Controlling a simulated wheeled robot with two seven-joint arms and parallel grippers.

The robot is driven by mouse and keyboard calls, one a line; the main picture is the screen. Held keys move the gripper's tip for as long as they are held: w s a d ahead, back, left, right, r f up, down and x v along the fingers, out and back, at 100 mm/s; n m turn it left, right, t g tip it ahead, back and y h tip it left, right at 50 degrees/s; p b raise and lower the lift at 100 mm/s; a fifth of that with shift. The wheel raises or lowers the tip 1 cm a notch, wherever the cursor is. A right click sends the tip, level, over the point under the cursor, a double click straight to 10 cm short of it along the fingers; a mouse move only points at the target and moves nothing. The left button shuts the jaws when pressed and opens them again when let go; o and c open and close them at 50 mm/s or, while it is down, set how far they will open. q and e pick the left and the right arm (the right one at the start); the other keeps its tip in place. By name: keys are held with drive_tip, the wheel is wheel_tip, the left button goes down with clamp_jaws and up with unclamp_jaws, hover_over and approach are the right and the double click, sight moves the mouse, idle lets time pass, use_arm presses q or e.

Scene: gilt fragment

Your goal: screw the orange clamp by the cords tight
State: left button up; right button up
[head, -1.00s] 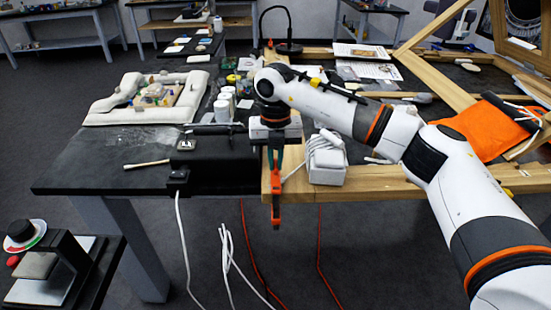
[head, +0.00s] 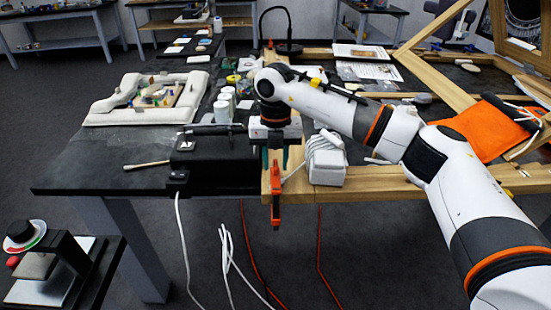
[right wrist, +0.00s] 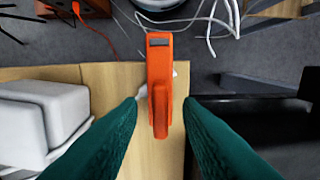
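The orange clamp (head: 276,207) hangs at the front edge of the wooden frame bar (head: 390,186), above the cords on the floor. In the right wrist view the clamp (right wrist: 159,95) stands in the middle, over the wood. My right gripper (head: 275,158) is over the clamp from above. Its two teal fingers are apart, one on each side of the clamp, with a visible gap on both sides. The clamp's lower end and its screw cannot be made out clearly. My left gripper is not in view.
A white block-like device (head: 327,160) stands on the wood close beside the clamp. A black box (head: 215,160) is on its other side. White cords (head: 228,255) and red cords (head: 252,250) hang or lie below the table. Orange cloth (head: 478,128) lies at right.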

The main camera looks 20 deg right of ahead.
sight(276, 164)
wheel_tip(276, 164, up, 12)
drive_tip(key=b, duration=0.1)
idle(0.5)
